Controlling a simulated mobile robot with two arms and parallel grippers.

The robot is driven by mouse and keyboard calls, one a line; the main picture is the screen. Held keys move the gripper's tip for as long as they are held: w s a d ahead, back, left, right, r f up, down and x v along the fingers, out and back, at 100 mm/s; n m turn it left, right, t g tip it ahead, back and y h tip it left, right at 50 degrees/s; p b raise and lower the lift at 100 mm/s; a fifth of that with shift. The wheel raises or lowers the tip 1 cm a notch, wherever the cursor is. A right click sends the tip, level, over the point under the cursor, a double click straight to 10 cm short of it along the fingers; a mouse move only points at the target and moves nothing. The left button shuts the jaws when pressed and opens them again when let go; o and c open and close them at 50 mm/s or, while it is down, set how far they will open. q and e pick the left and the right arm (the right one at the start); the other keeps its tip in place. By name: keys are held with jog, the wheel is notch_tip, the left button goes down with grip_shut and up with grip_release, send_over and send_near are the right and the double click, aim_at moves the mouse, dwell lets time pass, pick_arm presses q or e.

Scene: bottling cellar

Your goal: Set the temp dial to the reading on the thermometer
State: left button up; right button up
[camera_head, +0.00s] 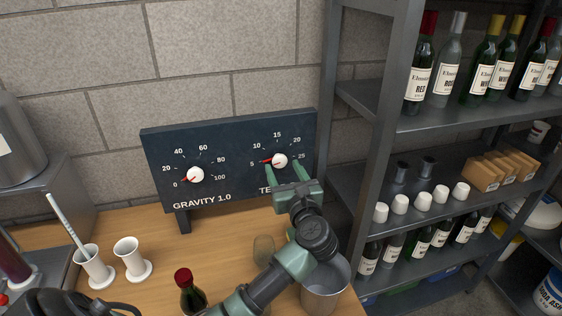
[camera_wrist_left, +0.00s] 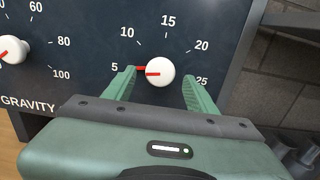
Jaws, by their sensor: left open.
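The temp dial is a white knob (camera_head: 279,160) with a red pointer on the right half of a dark panel (camera_head: 235,143). Its scale runs from 5 to 25, and the pointer aims left, close to the 5 mark. The knob also shows in the left wrist view (camera_wrist_left: 160,72). My left gripper (camera_head: 284,174) is open, with one finger on each side of the knob at its lower edge; I cannot tell if they touch it. A pale rod (camera_head: 67,220), possibly the thermometer, leans in a white cup (camera_head: 95,268); no reading is legible. My right gripper is out of view.
The gravity dial (camera_head: 195,175) sits left on the panel, its pointer near 0. A second white cup (camera_head: 132,260), a red-capped bottle (camera_head: 190,292), a glass (camera_head: 263,250) and a metal pot (camera_head: 325,285) stand on the wooden table. A bottle shelf (camera_head: 375,120) borders the right.

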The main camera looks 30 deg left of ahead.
aim_at(279, 160)
pick_arm(q)
jog(key=shift+x, duration=1.3)
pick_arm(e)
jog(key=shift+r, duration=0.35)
pick_arm(q)
grip_shut()
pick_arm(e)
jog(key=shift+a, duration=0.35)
pick_arm(q)
jog(key=shift+p, duration=0.3)
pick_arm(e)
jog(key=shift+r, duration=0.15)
